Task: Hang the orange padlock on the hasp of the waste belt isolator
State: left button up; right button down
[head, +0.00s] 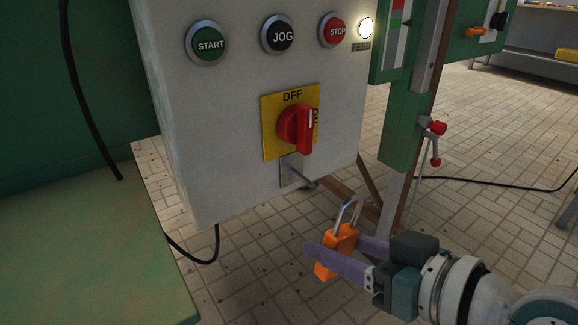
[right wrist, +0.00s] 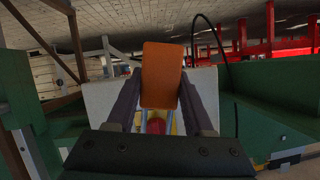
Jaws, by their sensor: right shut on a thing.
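My right gripper (head: 335,255) is shut on the orange padlock (head: 343,237), low and in front of the grey control box (head: 225,130). The padlock's steel shackle (head: 348,210) points up, apart from the hasp. In the right wrist view the padlock (right wrist: 162,75) sits between both fingers, and a red part (right wrist: 156,123) shows beyond. My left gripper is out of view.
START, JOG and STOP buttons and a lit FEED lamp (head: 366,28) line the box top. A green post (head: 402,150) with a red-knobbed lever (head: 437,128) stands right of the box. A green surface (head: 90,255) lies at left. Open tiled floor lies at right.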

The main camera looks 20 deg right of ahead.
jog(key=shift+w+d+f, duration=0.1)
jog(key=shift+w, duration=0.2)
jog(key=shift+w+b, duration=0.35)
jog(key=shift+w, duration=0.15)
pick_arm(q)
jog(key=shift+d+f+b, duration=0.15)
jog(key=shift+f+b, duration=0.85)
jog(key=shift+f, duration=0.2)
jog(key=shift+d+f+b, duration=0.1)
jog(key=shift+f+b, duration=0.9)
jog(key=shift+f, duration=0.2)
pick_arm(e)
jog(key=x, duration=0.7)
jog(key=shift+w+r, duration=0.3)
jog(key=shift+w, duration=0.1)
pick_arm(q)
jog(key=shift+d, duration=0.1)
